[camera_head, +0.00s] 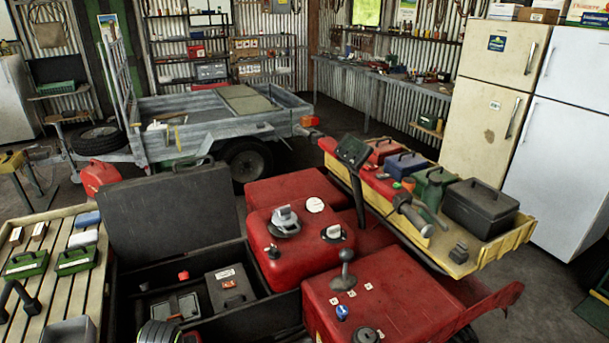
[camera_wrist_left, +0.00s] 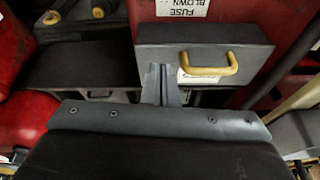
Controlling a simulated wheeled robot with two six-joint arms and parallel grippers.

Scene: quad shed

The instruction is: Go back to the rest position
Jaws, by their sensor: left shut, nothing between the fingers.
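My left gripper (camera_wrist_left: 161,82) shows in the left wrist view. Its fingers are together with nothing between them. They point toward a dark grey case (camera_wrist_left: 262,38) with a yellow handle (camera_wrist_left: 210,68). The fingertips overlap the case in the picture, and I cannot tell whether they touch it. The handle is to the right of the fingers, outside them. The left fingers cannot be made out in the head view. My right gripper is in neither view.
In the head view, a red quad (camera_head: 300,190) fills the middle. An open black box (camera_head: 168,215) stands left of it, beside a slatted bench (camera_head: 25,290). A yellow-sided tray (camera_head: 512,240) with cases is right. A trailer (camera_head: 190,135) and fridges (camera_head: 497,85) stand behind.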

